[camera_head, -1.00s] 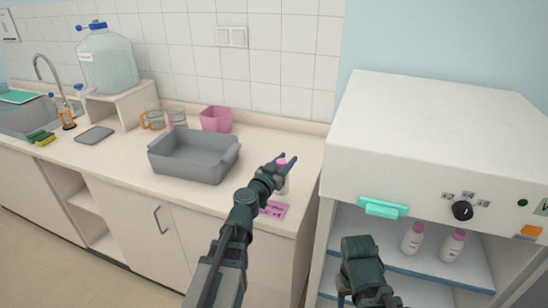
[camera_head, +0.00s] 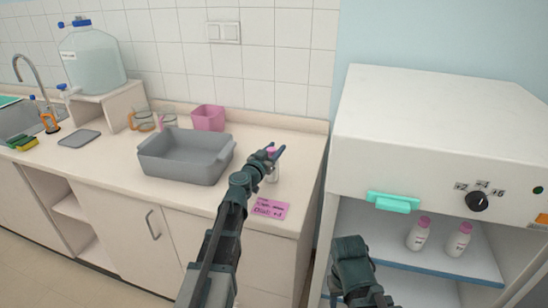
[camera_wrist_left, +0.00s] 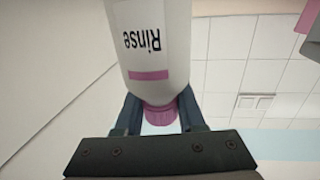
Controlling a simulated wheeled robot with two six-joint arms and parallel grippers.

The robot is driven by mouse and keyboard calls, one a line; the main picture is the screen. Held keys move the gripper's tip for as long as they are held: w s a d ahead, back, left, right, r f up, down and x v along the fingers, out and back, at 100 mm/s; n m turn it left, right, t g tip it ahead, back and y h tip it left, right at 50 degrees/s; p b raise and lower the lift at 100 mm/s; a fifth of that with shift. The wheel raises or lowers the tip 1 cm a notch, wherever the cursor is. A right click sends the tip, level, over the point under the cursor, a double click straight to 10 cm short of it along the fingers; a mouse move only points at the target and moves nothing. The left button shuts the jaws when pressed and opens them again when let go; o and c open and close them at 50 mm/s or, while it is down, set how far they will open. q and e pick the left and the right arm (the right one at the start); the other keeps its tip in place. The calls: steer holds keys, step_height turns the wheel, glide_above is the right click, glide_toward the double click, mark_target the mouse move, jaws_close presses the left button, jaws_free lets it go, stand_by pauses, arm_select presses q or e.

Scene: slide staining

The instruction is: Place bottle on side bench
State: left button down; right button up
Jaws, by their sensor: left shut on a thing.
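My left gripper (camera_head: 276,153) is shut on a white bottle with a pink cap (camera_head: 273,174). In the left wrist view the bottle (camera_wrist_left: 152,45) shows the word "Rinse" and a pink band, and its cap lies between the fingers (camera_wrist_left: 160,112). The bottle is over the right end of the side bench (camera_head: 215,205), behind a pink note (camera_head: 268,208). I cannot tell whether its base touches the bench. Part of my right arm shows at the lower middle, but its gripper is not in view.
A grey basin (camera_head: 185,165) stands left of the bottle, with a pink cup (camera_head: 208,117) behind it. To the right, a white cabinet (camera_head: 430,130) holds two pink-capped bottles (camera_head: 418,234) on a shelf. Bare benchtop lies around the pink note.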

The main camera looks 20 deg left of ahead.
arm_select(q)
steer(key=shift+f, duration=0.4)
arm_select(e)
steer(key=shift+f, duration=0.4)
arm_select(q)
steer(key=shift+f, duration=0.1)
steer(key=c, duration=0.5)
jaws_free()
arm_select(e)
steer(key=shift+f, duration=0.15)
arm_select(q)
steer(key=s, duration=0.4)
steer(key=s+a, duration=0.1)
steer(key=s, duration=0.3)
steer(key=s+a, duration=0.1)
steer(key=s, duration=0.3)
steer(key=shift+a, duration=0.15)
